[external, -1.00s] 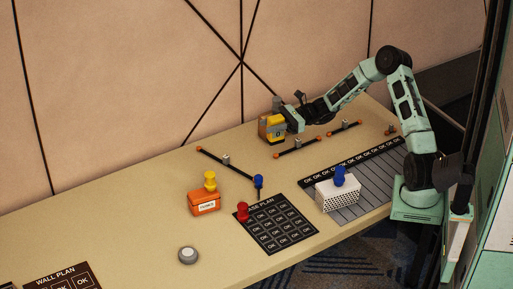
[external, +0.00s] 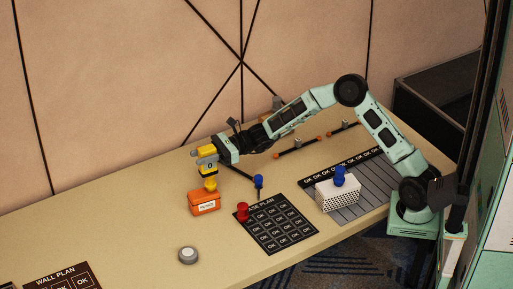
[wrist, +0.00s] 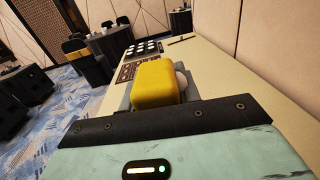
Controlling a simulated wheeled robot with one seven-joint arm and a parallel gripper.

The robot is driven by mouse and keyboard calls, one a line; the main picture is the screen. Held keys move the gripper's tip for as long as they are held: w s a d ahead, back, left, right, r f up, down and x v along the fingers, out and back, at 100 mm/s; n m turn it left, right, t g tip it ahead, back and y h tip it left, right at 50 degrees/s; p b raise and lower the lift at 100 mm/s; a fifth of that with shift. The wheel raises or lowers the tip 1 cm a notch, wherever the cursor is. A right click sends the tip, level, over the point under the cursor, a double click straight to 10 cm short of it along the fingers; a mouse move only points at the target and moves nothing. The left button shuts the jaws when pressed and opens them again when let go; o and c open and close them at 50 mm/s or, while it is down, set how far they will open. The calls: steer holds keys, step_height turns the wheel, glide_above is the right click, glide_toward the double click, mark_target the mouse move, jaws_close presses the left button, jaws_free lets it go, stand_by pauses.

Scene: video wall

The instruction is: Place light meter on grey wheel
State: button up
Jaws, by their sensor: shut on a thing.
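My gripper (external: 207,157) is shut on a yellow block-like light meter (external: 206,168) and holds it above the table, near the orange box with a yellow knob. In the wrist view the yellow top of the light meter (wrist: 154,84) shows between the grey fingers. A pale round shape beside it is partly hidden; I cannot tell whether it is part of the meter. The grey wheel (external: 188,255) is a small round disc lying flat on the table. It is nearer the front edge than my gripper and apart from it.
The orange box (external: 204,203) stands just below my gripper. A red peg (external: 242,211) stands at a black grid card (external: 275,225). A white perforated box (external: 338,194) with a blue knob is at right. The table around the wheel is clear.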

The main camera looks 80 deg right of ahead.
steer(key=w+a+b, duration=0.2)
steer(key=a+b, duration=0.1)
steer(key=a, duration=1.1)
steer(key=n+g+y+b, duration=0.1)
steer(key=b, duration=0.1)
glide_above(181, 257)
step_height(181, 257, down, 10)
steer(key=shift+f, duration=1.9)
steer(key=shift+f, duration=0.15)
steer(key=o, duration=1)
steer(key=shift+o, duration=0.2)
